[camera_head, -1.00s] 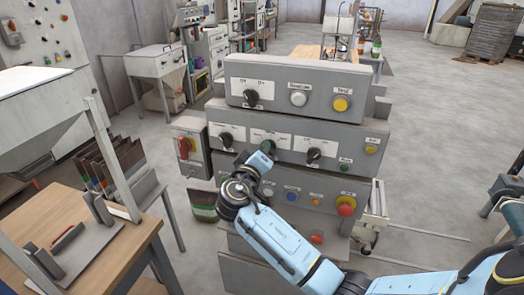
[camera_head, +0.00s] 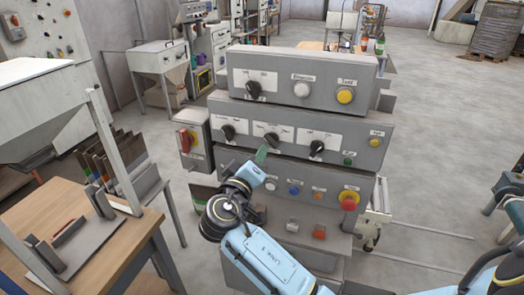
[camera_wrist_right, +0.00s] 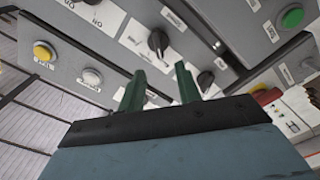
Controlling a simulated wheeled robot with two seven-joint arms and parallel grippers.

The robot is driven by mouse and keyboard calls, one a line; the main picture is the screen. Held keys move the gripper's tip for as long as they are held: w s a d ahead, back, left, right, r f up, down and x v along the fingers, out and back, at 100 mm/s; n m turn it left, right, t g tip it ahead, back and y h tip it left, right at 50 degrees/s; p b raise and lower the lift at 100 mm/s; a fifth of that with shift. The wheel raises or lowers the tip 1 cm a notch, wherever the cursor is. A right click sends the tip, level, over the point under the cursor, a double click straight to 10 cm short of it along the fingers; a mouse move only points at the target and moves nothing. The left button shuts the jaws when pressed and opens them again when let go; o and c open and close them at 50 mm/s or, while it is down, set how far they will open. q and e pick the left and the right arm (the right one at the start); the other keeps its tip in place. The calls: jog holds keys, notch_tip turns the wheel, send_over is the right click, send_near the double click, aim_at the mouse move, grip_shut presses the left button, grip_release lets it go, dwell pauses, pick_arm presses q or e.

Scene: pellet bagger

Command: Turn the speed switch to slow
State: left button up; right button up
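The grey control panel has three black knobs in its middle row: a left knob (camera_head: 227,132), a middle knob (camera_head: 271,139) and a right knob (camera_head: 316,147). Their labels are too blurred for me to tell which is the speed switch. My right gripper (camera_head: 262,156) is just below the middle knob in the head view. In the right wrist view its green fingers (camera_wrist_right: 161,80) are apart with nothing between them. The middle knob (camera_wrist_right: 158,42) shows beyond the fingertips, with the left knob (camera_wrist_right: 205,80) to its right. My left gripper is not in view.
The upper row holds another black knob (camera_head: 254,90), a white button (camera_head: 301,90) and a yellow button (camera_head: 344,96). A red emergency button (camera_head: 349,201) sticks out lower right. A red-handled switch box (camera_head: 190,140) stands left. A wooden bench (camera_head: 130,240) is at lower left.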

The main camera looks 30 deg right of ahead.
jog(key=b+v, duration=0.1)
jog(key=v, duration=0.5)
dwell(0.3)
